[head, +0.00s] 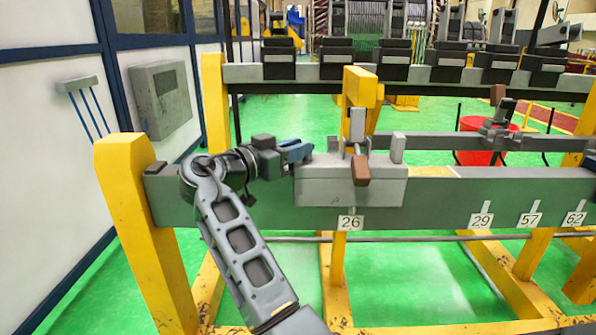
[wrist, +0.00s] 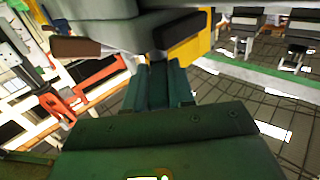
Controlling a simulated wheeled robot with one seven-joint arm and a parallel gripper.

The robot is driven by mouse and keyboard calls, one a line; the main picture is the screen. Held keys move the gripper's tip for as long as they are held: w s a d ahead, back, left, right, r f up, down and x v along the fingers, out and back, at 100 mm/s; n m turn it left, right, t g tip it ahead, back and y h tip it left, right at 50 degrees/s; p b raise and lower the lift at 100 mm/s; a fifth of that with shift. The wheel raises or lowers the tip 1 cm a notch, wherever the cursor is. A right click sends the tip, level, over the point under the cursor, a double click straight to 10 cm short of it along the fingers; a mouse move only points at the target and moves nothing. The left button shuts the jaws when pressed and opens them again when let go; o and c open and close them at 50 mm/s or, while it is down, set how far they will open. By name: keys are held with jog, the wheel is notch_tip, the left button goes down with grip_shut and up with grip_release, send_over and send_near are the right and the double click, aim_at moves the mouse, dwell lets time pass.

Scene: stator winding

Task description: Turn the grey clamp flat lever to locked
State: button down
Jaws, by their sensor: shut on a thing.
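The grey clamp (head: 350,182) is a block on the long grey beam above the "26" label, with upright posts and a brown-ended handle (head: 361,170) hanging at its front. My gripper (head: 300,151) reaches in from the left at the clamp's upper left end. In the wrist view the fingers (wrist: 158,80) are close together and meet a dark grey flat lever (wrist: 178,30). The jaws are shut on this lever; the exact contact is partly hidden. The brown handle end also shows in the wrist view (wrist: 76,47), left of the fingers.
A yellow post (head: 360,88) stands just behind the clamp. A yellow frame leg (head: 135,165) is at the left, near my arm. Another clamp (head: 497,125) sits farther right on a rear beam, near a red bin (head: 480,140). The front beam is clear right of the clamp.

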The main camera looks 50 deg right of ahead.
jog(key=shift+w+m+g+y+b, duration=0.25)
jog(key=shift+m+g+b, duration=0.35)
jog(key=shift+g+b, duration=0.3)
jog(key=shift+w+m+g+y+b, duration=0.2)
jog(key=shift+m+g+b, duration=0.5)
jog(key=shift+g, duration=0.3)
jog(key=c, duration=1)
grip_release()
jog(key=shift+d, duration=0.1)
jog(key=shift+c, duration=0.2)
jog(key=v, duration=0.8)
jog(key=shift+c, duration=0.2)
